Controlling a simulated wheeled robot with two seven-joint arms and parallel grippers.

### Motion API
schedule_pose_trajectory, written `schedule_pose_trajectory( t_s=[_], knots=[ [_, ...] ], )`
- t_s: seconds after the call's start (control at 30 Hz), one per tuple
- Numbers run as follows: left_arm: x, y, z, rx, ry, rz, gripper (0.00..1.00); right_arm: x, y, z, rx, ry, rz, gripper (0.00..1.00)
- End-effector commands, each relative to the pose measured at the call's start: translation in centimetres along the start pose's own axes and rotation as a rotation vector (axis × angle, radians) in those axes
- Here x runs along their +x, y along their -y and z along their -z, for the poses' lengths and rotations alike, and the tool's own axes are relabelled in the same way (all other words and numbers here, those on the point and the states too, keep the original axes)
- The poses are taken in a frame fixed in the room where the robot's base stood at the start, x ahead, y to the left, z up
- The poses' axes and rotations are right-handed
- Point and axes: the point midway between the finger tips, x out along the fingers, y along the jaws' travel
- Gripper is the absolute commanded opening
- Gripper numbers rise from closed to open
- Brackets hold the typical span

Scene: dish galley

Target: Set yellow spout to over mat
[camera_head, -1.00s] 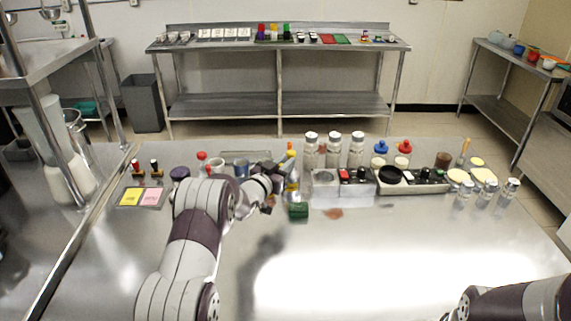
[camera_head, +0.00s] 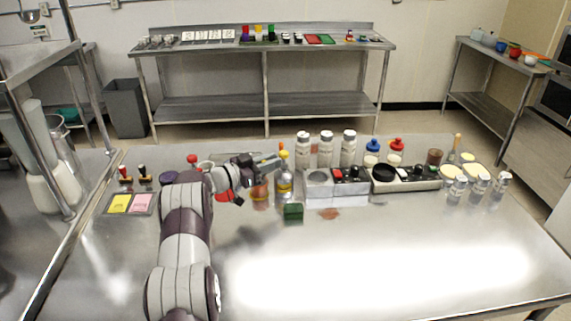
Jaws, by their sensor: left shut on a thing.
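The yellow spout (camera_head: 283,154) tops a clear bottle with a yellow label (camera_head: 285,187) near the middle of the table. My left gripper (camera_head: 272,162) is at the bottle's top from the left, its fingers shut on the spout; the fingers hide part of it. The bottle stands upright. A flat reddish-brown patch (camera_head: 328,214), perhaps the mat, lies on the table to the right and in front of the bottle. My right gripper is out of view.
A green block (camera_head: 293,212) sits just in front of the bottle. A grey box unit (camera_head: 321,187) stands close to the right, with several white-capped shakers (camera_head: 326,150) behind. Pink and yellow cards (camera_head: 143,203) lie at left. The front of the steel table (camera_head: 380,270) is clear.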

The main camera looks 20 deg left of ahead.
Motion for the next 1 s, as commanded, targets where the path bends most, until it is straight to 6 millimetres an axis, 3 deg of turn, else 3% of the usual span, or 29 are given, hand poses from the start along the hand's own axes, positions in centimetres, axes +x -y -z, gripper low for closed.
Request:
schedule_pose_trajectory(
  t_s=[0.47, 0.5, 0.57, 0.87, 1.0],
  knots=[
    [-0.5, 0.4, 0.5, 0.007, -0.007, -0.008, 0.0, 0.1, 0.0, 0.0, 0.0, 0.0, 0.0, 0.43],
    [-0.5, 0.4, 0.5, 0.007, -0.007, -0.008, 0.28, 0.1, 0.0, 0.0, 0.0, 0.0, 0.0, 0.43],
    [-0.5, 0.4, 0.5, 0.007, -0.007, -0.008, 0.44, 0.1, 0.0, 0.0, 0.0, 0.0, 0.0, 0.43],
    [-0.8, 0.4, 0.2, 0.002, -0.003, -0.007, 0.44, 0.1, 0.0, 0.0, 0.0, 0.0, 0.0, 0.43],
    [-3.0, 0.5, 0.1, 0.002, -0.003, -0.004, 0.44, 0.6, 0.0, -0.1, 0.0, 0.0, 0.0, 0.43]
  ],
)
